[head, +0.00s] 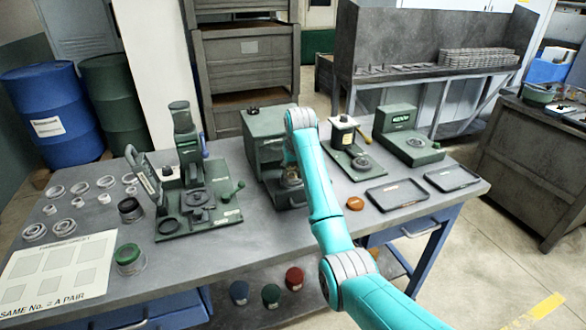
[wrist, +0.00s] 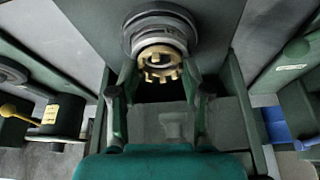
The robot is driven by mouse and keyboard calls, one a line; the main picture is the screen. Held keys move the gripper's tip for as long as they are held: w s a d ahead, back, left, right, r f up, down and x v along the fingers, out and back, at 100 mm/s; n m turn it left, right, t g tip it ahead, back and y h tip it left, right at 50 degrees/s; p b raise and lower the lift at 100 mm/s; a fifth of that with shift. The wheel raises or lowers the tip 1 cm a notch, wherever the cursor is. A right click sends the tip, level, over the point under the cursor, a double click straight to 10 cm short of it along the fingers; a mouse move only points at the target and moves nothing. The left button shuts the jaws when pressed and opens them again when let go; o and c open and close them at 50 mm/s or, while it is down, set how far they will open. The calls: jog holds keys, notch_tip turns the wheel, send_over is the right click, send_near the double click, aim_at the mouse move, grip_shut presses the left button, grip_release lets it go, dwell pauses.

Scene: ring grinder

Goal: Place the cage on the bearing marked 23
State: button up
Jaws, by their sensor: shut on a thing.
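My gripper (wrist: 160,82) is shut on a brass, crown-shaped cage (wrist: 160,68) with notched teeth, in the wrist view. The cage sits between the fingertips, at the lower side of a round grey metal ring (wrist: 152,42) on a dark green cylinder. I cannot tell whether cage and ring touch. In the head view the gripper (head: 291,182) is at the green box-shaped machine, mostly hidden by my arm. Several silver bearings and rings (head: 63,227) lie at the left of the bench. No number 23 is legible in either view.
A green press (head: 186,150) stands left of the gripper on the grey bench (head: 255,232). Two dark trays (head: 397,193), an orange disc (head: 355,203) and more green devices (head: 408,140) are to the right. A printed sheet (head: 60,268) lies front left.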

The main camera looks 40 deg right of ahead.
jog(key=o, duration=0.7)
jog(key=shift+f, duration=0.1)
jog(key=v, duration=1.2)
